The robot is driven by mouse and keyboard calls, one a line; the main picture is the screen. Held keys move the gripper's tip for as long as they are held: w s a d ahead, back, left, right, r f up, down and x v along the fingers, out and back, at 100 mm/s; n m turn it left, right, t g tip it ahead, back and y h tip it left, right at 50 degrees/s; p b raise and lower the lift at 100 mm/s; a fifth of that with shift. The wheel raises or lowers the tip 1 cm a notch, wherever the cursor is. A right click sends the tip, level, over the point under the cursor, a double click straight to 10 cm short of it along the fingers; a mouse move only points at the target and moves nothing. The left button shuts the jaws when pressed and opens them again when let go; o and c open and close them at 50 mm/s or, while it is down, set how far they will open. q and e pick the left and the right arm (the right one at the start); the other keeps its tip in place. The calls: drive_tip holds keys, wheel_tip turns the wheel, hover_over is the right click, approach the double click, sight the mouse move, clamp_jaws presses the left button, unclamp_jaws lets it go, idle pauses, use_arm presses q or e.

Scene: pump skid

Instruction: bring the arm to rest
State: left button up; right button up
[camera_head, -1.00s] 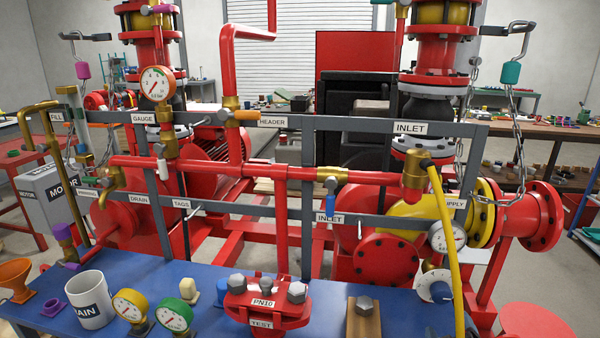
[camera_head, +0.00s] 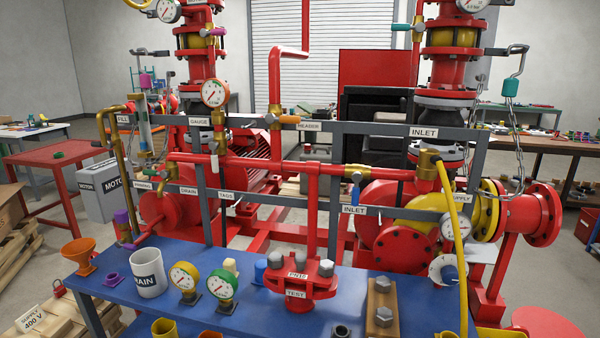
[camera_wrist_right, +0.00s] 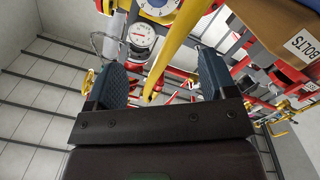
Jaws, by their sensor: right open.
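My right gripper (camera_wrist_right: 162,75) shows in the right wrist view with its two dark fingers wide apart. A yellow hose (camera_wrist_right: 181,45) runs between the fingers in the picture. I cannot tell whether it lies between them or beyond them, and nothing is seen clamped. In the head view the yellow hose (camera_head: 456,235) hangs from the brass fitting at the right end of the red header pipe, down past the blue bench (camera_head: 345,318). Neither gripper and neither arm shows in the head view. My left gripper is in no frame.
The pipe frame with the INLET label (camera_head: 423,132) stands behind the bench.

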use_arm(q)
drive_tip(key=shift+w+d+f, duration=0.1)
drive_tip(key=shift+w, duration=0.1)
use_arm(e)
drive_tip(key=s+a+f+m+g+y, duration=0.1)
drive_tip(key=s+a+f+g+y, duration=0.1)
drive_tip(key=s+f, duration=0.4)
drive_tip(key=s+a+f+m+g+y, duration=0.1)
drive_tip(key=s+a+f, duration=0.4)
drive_tip(key=s, duration=0.8)
wheel_tip(320, 180, down, 2)
drive_tip(key=shift+f+g+y, duration=0.2)
drive_tip(key=shift+g+y, duration=0.6)
drive_tip(key=shift+g, duration=0.4)
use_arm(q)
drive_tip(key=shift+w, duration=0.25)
use_arm(e)
drive_tip(key=shift+c, duration=0.3)
